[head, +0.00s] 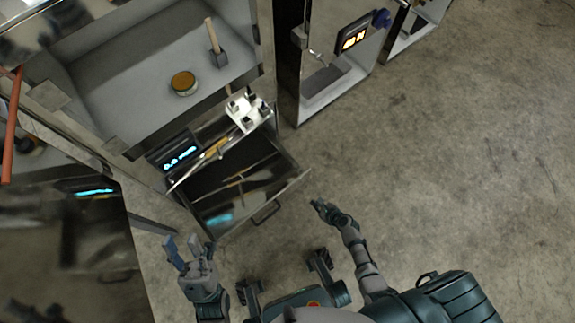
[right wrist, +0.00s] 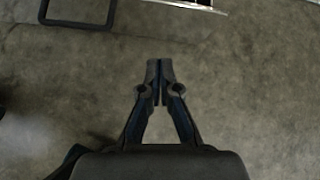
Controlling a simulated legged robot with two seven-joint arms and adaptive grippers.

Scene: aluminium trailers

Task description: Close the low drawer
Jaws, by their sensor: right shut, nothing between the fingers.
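The low drawer (head: 296,187) is pulled out from the metal trailer unit in the head view, and long tools lie inside it. Its dark bar handle (head: 266,212) is on the outer front face. A dark loop that looks like this handle (right wrist: 78,24) shows at the top left of the right wrist view. My right gripper (head: 317,204) is just outside the drawer's right front corner, apart from it. In the right wrist view its fingertips (right wrist: 160,68) are together and empty. My left gripper (head: 183,246) is left of the drawer front, its fingers spread with nothing between them.
Above the drawer, a workbench tray (head: 130,90) holds a mallet (head: 216,52) and a round tin (head: 184,83). A metal block with knobs (head: 248,110) sits beside the drawer's back. Another trailer cabinet (head: 290,85) stands behind. Concrete floor (head: 450,170) is clear to the right.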

